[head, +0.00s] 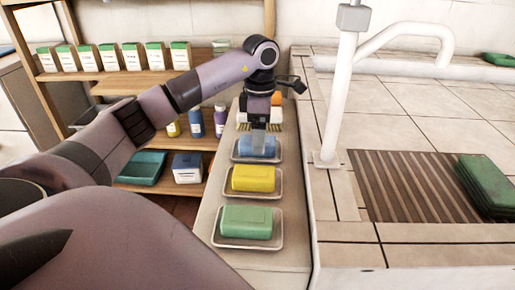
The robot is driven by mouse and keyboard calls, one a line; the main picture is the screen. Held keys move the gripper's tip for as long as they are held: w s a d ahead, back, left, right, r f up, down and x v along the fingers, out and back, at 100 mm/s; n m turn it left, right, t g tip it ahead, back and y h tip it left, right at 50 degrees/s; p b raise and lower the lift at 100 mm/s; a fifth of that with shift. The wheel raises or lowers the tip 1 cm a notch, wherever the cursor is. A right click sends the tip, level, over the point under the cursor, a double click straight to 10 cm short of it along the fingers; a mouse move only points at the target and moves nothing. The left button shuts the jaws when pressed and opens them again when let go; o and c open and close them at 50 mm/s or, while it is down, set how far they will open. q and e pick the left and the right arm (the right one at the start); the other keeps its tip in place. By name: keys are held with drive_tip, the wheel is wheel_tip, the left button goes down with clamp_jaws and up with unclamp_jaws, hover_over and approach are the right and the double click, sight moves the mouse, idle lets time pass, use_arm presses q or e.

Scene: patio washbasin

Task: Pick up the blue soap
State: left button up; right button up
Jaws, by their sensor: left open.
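The blue soap (257,148) lies in a pale dish (240,157) on the narrow ledge left of the basin counter. My left gripper (259,127) points down right over the blue soap, open. Its fingertips overlap the soap's back part in the picture, and I cannot tell whether they touch it. The gripper hides some of the soap's far side. My right gripper is not in view.
A yellow soap (253,179) and a green soap (246,222) lie in dishes nearer me. Behind my gripper are a white item (274,115) and an orange item (277,98). A white faucet (340,90) rises to the right.

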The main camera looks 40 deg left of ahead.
use_arm(q)
drive_tip(key=shift+f, duration=0.9)
drive_tip(key=c, duration=1.3)
drive_tip(key=shift+o, duration=0.2)
drive_tip(key=shift+r, duration=0.1)
wheel_tip(320, 180, up, 9)
drive_tip(key=shift+w+f+p, duration=0.1)
drive_tip(key=shift+p, duration=0.75)
wheel_tip(320, 180, up, 11)
drive_tip(key=p, duration=0.5)
